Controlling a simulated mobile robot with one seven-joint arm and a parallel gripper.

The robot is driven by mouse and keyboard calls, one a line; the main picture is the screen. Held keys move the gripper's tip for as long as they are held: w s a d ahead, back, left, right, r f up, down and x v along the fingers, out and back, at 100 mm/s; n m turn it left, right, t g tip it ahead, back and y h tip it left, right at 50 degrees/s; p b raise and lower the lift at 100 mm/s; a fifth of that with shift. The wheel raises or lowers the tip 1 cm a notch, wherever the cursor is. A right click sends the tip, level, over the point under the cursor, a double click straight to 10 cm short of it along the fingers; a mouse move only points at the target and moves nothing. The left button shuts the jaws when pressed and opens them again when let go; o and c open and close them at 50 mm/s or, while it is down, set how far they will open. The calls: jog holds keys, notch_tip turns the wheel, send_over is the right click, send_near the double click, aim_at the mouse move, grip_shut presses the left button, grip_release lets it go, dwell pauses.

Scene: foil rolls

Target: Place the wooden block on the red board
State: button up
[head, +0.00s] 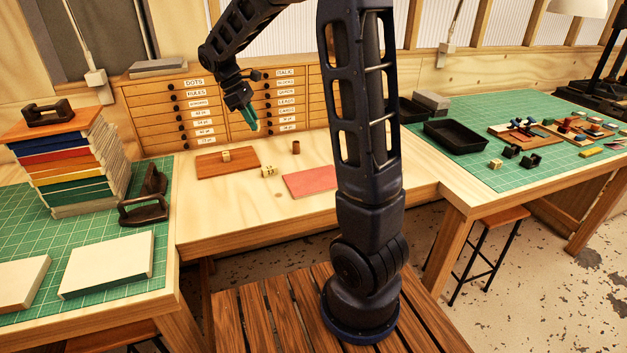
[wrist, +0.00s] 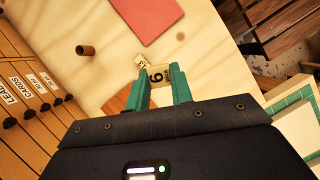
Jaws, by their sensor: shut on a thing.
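My gripper (head: 248,118) is raised above the table in the head view, its green fingers pointing down. In the wrist view its fingers (wrist: 160,90) are shut on a small wooden block (wrist: 158,76) marked with a dark "6". The held block shows only as a pale tip in the head view (head: 256,126). The red board (head: 311,181) lies flat on the table, right of and nearer than the gripper; it also shows at the top of the wrist view (wrist: 146,16). The held block is apart from the board.
Another numbered block (head: 269,171) stands on bare table left of the red board. A brown board (head: 206,169) carries a similar block (head: 225,155). A brown cylinder (head: 296,147) stands behind the red board. Labelled drawers (head: 195,105) line the back.

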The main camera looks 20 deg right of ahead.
jog(key=s+d+m+g+y, duration=0.1)
jog(key=s+d+m, duration=0.1)
jog(key=d, duration=0.7)
jog(key=s+d+m, duration=0.2)
jog(key=d, duration=0.7)
send_near(317, 180)
jog(key=x, duration=0.5)
jog(key=shift+d+f, duration=0.2)
jog(key=shift+f, duration=0.1)
jog(key=shift+f, duration=0.1)
jog(key=o, duration=0.9)
jog(key=shift+o, duration=0.2)
